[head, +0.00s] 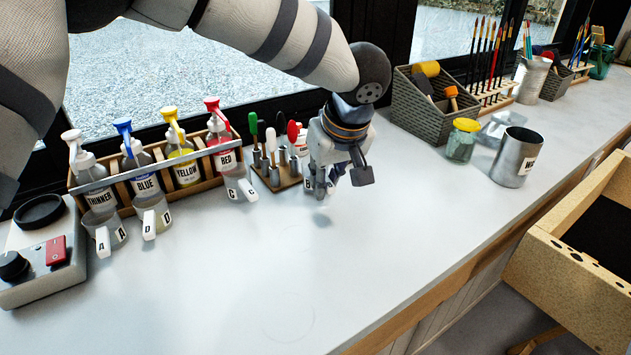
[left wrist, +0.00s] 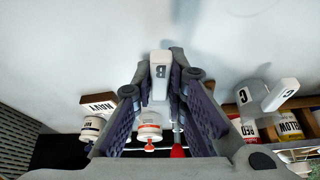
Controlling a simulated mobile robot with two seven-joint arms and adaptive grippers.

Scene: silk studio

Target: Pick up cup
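Cup B shows in the left wrist view by its white handle (left wrist: 160,75), marked "B", which lies between the fingertips of my left gripper (left wrist: 160,70). The fingers are close on both sides of the handle, but I cannot tell whether they grip it. In the head view my left gripper (head: 322,188) points down at the table beside the tool block and hides most of this cup. Other clear cups stand upright with lettered white handles: cup A (head: 104,232), cup D (head: 152,218) and cup C (head: 240,185). My right gripper is out of view.
A rack (head: 130,182) of pump bottles stands behind the cups. A tool block (head: 275,176) is left of the gripper. A grey basket (head: 428,112), yellow-lidded jar (head: 462,142) and metal can (head: 515,158) stand right. The table's (head: 290,270) front middle is clear.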

